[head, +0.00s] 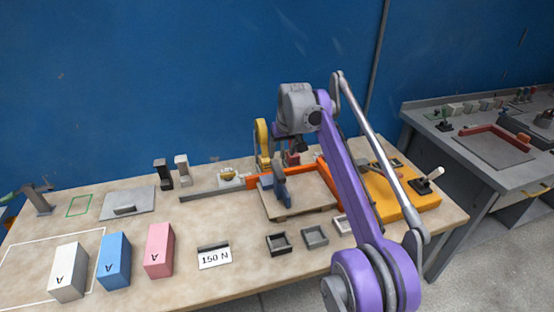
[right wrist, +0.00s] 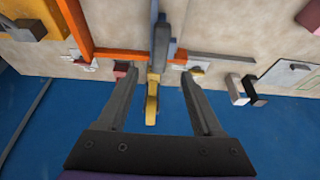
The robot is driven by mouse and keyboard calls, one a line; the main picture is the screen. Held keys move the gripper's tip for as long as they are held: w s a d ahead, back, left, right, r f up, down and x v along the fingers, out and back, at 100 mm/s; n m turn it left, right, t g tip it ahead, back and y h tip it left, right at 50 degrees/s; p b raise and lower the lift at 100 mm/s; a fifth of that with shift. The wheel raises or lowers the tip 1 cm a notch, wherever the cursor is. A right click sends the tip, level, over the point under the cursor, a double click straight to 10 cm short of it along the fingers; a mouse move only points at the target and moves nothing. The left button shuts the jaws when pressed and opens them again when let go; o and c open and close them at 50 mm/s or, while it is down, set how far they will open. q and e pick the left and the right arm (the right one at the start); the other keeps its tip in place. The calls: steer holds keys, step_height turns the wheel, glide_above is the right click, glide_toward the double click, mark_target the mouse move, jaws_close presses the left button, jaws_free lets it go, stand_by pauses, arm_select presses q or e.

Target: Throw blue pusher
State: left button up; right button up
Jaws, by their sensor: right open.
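The blue-grey pusher (head: 280,185) stands at the left side of the panel mould (head: 300,205), inside the orange frame (head: 329,180). It also shows in the right wrist view (right wrist: 160,40), as an upright bar in line with a yellow handle (right wrist: 152,103). The yellow handle (head: 262,140) stands upright behind the frame in the head view. My right gripper (right wrist: 153,78) is open, its two fingers on either side of the yellow handle as seen from the wrist, with gaps on both sides. Their depth relative to it is unclear. My left gripper is not in view.
White, blue and pink blocks (head: 160,250) stand at the front left, beside a "150 N" card (head: 214,257). Small trays (head: 315,237) lie in front of the mould. A yellow fixture (head: 405,200) stands at the right. A blue wall (head: 150,80) rises behind.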

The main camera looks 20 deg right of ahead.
mark_target(278, 169)
steer(key=b+x, duration=0.1)
steer(key=x, duration=0.9)
steer(key=shift+w+f, duration=0.1)
steer(key=shift+f, duration=0.15)
jaws_close()
stand_by(1.1)
